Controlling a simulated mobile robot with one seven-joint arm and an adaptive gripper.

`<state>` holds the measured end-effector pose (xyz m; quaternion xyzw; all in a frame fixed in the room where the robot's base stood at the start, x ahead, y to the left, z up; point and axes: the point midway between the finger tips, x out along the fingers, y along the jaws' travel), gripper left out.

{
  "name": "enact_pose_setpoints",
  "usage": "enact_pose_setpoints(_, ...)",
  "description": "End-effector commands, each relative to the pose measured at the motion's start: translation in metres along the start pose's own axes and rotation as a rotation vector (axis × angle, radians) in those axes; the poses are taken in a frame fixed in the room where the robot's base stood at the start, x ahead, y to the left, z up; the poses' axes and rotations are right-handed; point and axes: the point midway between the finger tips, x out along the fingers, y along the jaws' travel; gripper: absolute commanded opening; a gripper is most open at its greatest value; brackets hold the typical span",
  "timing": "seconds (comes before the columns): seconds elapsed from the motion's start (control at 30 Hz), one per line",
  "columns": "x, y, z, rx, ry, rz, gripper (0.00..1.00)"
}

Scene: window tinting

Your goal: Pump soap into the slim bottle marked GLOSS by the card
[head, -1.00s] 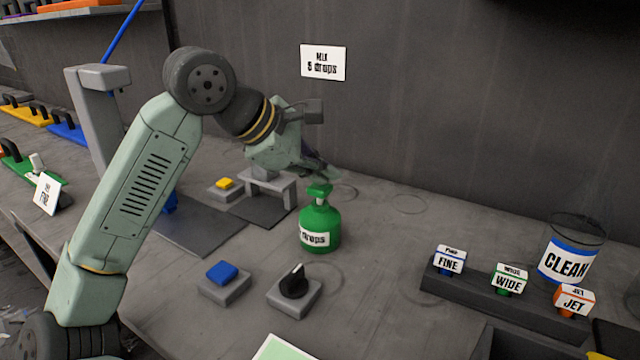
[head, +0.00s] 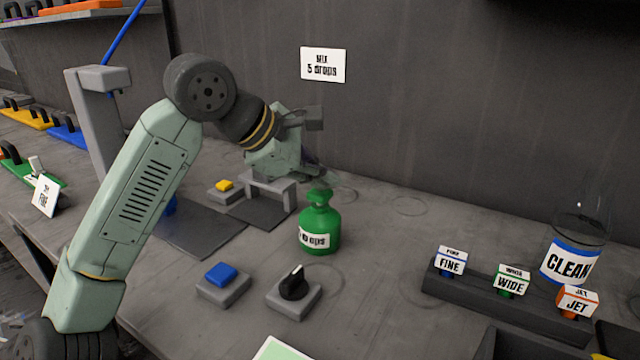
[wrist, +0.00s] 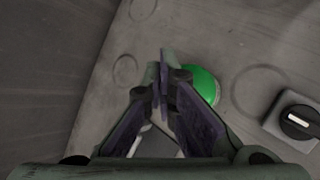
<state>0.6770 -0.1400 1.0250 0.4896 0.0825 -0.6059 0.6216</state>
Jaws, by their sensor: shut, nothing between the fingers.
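A green pump bottle (head: 320,232) with a white label ending in "ops" stands on the bench. My gripper (head: 322,177) is shut and empty, its tips at the top of the pump head (head: 319,196). In the wrist view my closed fingers (wrist: 163,65) partly hide the green bottle (wrist: 205,84). A white card (head: 323,65) on the wall reads "5 drops", its top line blurred. No slim bottle marked GLOSS can be made out.
A blue button (head: 221,273) and black knob (head: 294,282) sit in front. Bare bench lies between.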

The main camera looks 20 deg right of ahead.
Motion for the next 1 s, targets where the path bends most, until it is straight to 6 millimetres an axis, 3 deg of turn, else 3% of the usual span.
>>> enact_pose_setpoints(1.0, -0.021, 0.016, 0.015, 0.0, 0.001, -0.001, 0.0)
